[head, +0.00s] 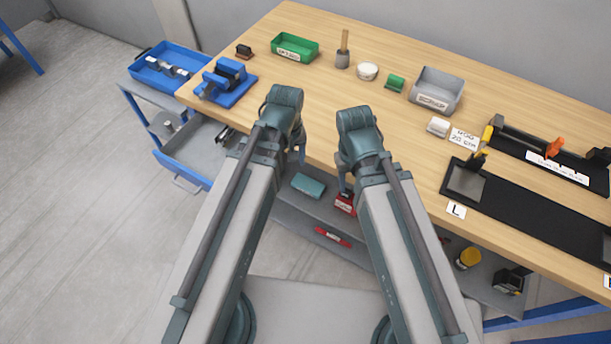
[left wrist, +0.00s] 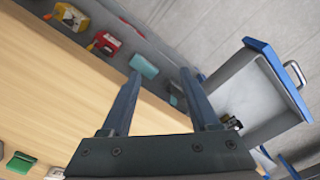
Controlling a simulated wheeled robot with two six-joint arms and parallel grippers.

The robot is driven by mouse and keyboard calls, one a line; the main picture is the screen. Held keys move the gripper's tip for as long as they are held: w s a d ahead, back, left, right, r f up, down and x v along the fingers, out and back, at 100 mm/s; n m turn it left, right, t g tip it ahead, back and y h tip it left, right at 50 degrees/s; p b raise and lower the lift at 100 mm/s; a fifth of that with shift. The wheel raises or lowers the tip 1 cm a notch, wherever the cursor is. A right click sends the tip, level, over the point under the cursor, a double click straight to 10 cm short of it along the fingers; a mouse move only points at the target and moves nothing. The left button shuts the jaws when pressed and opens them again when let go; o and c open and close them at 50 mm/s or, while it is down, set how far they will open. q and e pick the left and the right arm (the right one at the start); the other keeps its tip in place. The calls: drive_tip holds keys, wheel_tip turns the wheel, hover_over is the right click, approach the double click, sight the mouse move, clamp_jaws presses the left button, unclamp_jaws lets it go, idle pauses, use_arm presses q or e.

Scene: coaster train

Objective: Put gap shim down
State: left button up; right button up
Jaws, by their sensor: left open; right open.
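No thing in view can be told for certain to be the gap shim. My left gripper (head: 300,150) hangs at the front edge of the wooden bench (head: 318,105), mostly hidden by its own wrist in the head view. In the left wrist view, its two fingers (left wrist: 160,76) stand apart with nothing held between them. My right gripper (head: 345,182) also points down at the bench's front edge, largely hidden behind its arm; nothing shows held in it.
A blue vise-like fixture (head: 228,82), green bin (head: 295,47), grey bin (head: 436,91), white block (head: 438,127) and black track plate (head: 530,215) stand on the bench. A lower shelf (head: 290,205) holds a teal box (head: 308,185). A cart with a blue tray (head: 165,68) stands left.

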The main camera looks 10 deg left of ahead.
use_arm(q)
drive_tip(key=s+d+m+y, duration=0.1)
drive_tip(key=s+d+m, duration=0.3)
drive_tip(key=m, duration=0.4)
drive_tip(key=shift+s+d, duration=0.4)
drive_tip(key=shift+s, duration=0.15)
drive_tip(key=shift+c, duration=0.4)
